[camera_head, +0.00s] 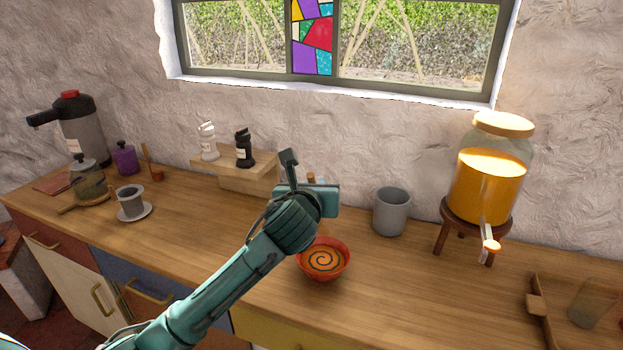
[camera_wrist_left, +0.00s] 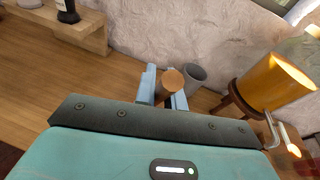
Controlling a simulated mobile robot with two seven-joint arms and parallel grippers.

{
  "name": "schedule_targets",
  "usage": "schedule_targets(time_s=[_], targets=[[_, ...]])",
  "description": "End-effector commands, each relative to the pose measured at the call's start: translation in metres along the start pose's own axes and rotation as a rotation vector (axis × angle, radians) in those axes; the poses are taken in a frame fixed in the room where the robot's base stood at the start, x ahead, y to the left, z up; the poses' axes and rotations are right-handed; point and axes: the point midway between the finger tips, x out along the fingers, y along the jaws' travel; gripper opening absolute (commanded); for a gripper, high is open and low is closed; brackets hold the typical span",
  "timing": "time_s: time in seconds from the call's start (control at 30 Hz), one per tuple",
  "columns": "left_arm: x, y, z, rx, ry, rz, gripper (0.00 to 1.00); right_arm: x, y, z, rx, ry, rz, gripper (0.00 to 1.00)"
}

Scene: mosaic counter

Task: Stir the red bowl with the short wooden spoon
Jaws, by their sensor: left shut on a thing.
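The red bowl (camera_head: 342,266) stands on the wooden counter and holds orange contents with a dark spiral. My left gripper (camera_head: 318,198) is behind and above the bowl, and its fingers are hidden by its own body in the head view. In the left wrist view the light blue fingers (camera_wrist_left: 164,92) are shut on a round wooden piece (camera_wrist_left: 171,82), which looks like the end of the short wooden spoon's handle. A bit of that wood shows above the gripper in the head view. The spoon's lower end is hidden. My right gripper is not in view.
A grey cup (camera_head: 391,212) stands right of the gripper, with an orange drink dispenser (camera_head: 487,185) beyond it. A wooden shelf (camera_head: 248,183) carries two grinders behind. The counter right of the bowl is clear.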

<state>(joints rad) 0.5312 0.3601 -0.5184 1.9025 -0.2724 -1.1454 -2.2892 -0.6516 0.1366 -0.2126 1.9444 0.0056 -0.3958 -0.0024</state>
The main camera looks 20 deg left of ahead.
Motion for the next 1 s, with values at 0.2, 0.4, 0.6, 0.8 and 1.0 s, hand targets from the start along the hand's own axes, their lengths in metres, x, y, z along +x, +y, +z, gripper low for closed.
schedule_targets(time_s=[0.2, 0.4, 0.6, 0.8, 1.0], targets=[[-0.003, 0.003, -0.018, -0.001, 0.001, 0.001, 0.00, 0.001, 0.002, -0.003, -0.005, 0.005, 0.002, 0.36], [-0.006, 0.006, -0.036, 0.000, 0.002, 0.002, 0.00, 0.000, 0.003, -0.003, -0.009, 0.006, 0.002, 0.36], [-0.004, 0.008, -0.053, 0.000, -0.001, 0.002, 0.00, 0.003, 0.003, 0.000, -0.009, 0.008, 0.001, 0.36], [0.007, 0.008, -0.068, 0.000, 0.000, 0.001, 0.00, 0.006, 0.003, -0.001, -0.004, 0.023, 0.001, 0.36], [0.017, 0.008, -0.081, 0.000, -0.001, 0.002, 0.00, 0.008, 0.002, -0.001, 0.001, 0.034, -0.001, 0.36]])
